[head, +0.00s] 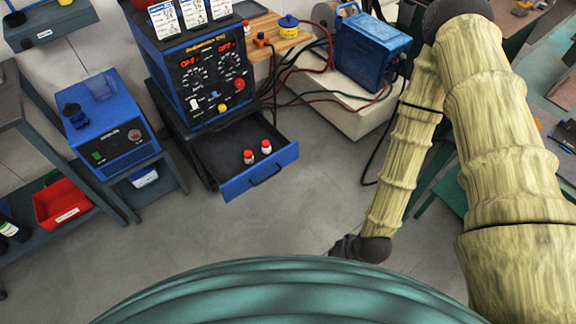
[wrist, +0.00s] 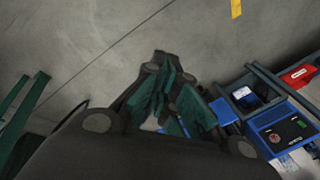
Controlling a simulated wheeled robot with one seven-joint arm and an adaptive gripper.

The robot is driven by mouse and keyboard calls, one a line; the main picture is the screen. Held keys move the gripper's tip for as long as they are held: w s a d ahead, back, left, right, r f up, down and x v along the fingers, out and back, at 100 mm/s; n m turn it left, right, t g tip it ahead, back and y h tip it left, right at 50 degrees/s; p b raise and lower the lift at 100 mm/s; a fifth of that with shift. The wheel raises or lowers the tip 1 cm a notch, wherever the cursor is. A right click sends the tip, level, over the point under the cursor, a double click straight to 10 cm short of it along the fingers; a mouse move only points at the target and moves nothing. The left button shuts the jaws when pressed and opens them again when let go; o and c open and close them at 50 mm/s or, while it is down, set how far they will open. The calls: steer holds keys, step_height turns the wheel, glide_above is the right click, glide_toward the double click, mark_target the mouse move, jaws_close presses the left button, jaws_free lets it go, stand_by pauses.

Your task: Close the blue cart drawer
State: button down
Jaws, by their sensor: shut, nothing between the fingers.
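The blue-fronted drawer (head: 262,176) stands open in the head view. It sticks out towards me from the dark cart (head: 187,135) under a blue welding machine (head: 205,72). Two small white bottles with red caps (head: 258,152) stand inside it. My gripper (wrist: 160,82) shows in the wrist view, its dark fingers with green pads together and empty, over grey floor. A blue patch beside the fingers may be the drawer front; I cannot tell. In the head view my gripper is hidden.
A smaller blue machine (head: 108,130) stands on a table left of the cart. A red bin (head: 62,204) sits on a low shelf at far left. Cables run to a blue box (head: 372,55) on a pale block at right. Floor in front of the drawer is clear.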

steer(key=w+a+f+m+t+y+b, duration=0.2)
steer(key=w+a+f+t+y+b, duration=0.1)
steer(key=w+a+f+b, duration=0.45)
steer(key=m+t+y+b, duration=0.55)
steer(key=t+b, duration=0.45)
steer(key=b, duration=1.9)
glide_toward(283, 152)
steer(key=shift+m+h, duration=0.45)
steer(key=b+x, duration=0.1)
steer(key=x, duration=0.1)
steer(key=b+x, duration=0.3)
steer(key=x, duration=0.1)
steer(key=shift+s+a+r, duration=0.15)
steer(key=shift+r, duration=0.15)
steer(key=shift+w+a+r+b, duration=0.1)
steer(key=shift+w+a+b, duration=0.25)
steer(key=shift+w+b, duration=0.1)
steer(key=shift+w, duration=0.1)
